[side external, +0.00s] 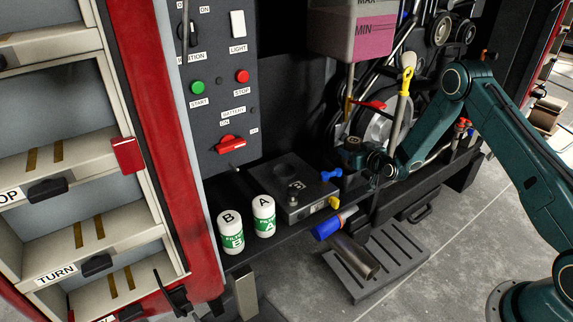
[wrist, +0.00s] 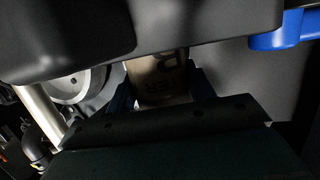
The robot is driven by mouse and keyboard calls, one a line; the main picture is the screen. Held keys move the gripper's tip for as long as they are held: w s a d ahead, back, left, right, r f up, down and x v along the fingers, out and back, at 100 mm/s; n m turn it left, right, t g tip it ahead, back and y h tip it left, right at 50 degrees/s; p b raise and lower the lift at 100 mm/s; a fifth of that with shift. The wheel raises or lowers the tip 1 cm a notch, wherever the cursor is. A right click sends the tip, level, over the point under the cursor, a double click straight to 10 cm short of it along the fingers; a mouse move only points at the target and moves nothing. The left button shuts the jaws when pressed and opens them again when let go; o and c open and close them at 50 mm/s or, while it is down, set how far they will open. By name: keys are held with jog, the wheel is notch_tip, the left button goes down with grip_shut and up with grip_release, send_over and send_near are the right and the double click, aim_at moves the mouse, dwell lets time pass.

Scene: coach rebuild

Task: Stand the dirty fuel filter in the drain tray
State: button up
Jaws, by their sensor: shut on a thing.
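My gripper (side external: 366,160) is at the back of the dark ledge, below the pink fluid tank. It is shut on a brownish thing with dark lettering, which looks like the dirty fuel filter; this shows between the fingers in the wrist view (wrist: 165,78). Only part of its side shows there, with its upper end hidden behind a dark shape. In the side view it is small and dark at the gripper's tip. A dark slotted tray-like piece (side external: 402,258) lies low at the front; I cannot tell whether it is the drain tray.
White-and-green filters B (side external: 230,232) and A (side external: 263,216) stand on the ledge. Beside them is a dark block (side external: 304,207) with a blue lever (side external: 331,175). A yellow-handled dipstick (side external: 405,82) rises near my gripper.

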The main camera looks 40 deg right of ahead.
jog(key=shift+f, duration=0.6)
dwell(0.4)
jog(key=o, duration=1.3)
jog(key=shift+f, duration=0.1)
jog(key=shift+r, duration=0.6)
jog(key=shift+v, duration=5.95)
